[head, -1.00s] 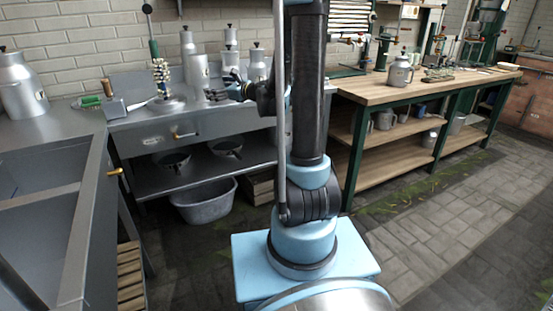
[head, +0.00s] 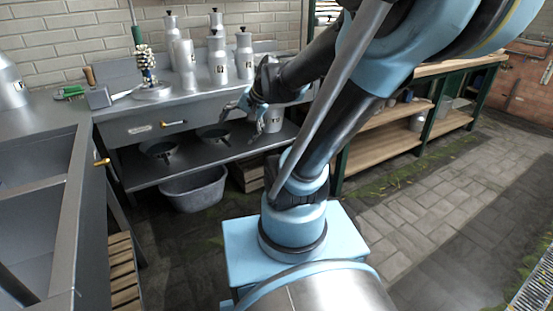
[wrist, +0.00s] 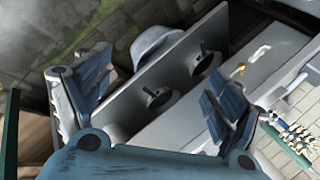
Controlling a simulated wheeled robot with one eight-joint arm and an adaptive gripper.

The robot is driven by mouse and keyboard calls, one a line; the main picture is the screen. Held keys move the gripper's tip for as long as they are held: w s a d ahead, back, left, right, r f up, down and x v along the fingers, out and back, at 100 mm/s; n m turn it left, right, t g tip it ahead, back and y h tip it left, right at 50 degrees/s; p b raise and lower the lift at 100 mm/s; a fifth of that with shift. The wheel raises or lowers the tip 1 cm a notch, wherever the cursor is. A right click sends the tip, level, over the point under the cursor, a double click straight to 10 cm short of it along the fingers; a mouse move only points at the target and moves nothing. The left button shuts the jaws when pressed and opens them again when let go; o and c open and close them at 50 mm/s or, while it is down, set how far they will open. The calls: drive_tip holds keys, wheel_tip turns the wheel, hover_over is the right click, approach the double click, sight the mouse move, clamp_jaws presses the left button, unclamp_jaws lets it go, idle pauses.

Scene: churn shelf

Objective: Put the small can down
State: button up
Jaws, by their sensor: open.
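A small metal can (head: 272,121) with a dark mark shows beside my gripper (head: 246,114) in the head view, at the right end of the steel bench's lower shelf (head: 213,166). It looks upright. My gripper partly covers it, and I cannot tell whether they touch. My gripper is open. In the wrist view its fingers (wrist: 155,75) are spread wide with nothing visible between them, and the shelf lies beyond.
Several taller cans (head: 217,62) stand on the bench top. Two dark pans (head: 158,147) sit on the lower shelf; they also show in the wrist view (wrist: 158,96). A grey tub (head: 193,190) is on the floor below. A wooden-topped table (head: 462,63) stands right.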

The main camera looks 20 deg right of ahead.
drive_tip(key=s+d+f+n+g+h, duration=0.2)
drive_tip(key=s+d+f+n+h, duration=0.3)
drive_tip(key=s+d, duration=0.5)
drive_tip(key=s+f+n, duration=0.1)
drive_tip(key=s, duration=0.1)
drive_tip(key=shift+s, duration=0.35)
drive_tip(key=shift+w+f+g, duration=0.2)
drive_tip(key=shift+w+g, duration=0.1)
drive_tip(key=shift+w, duration=0.2)
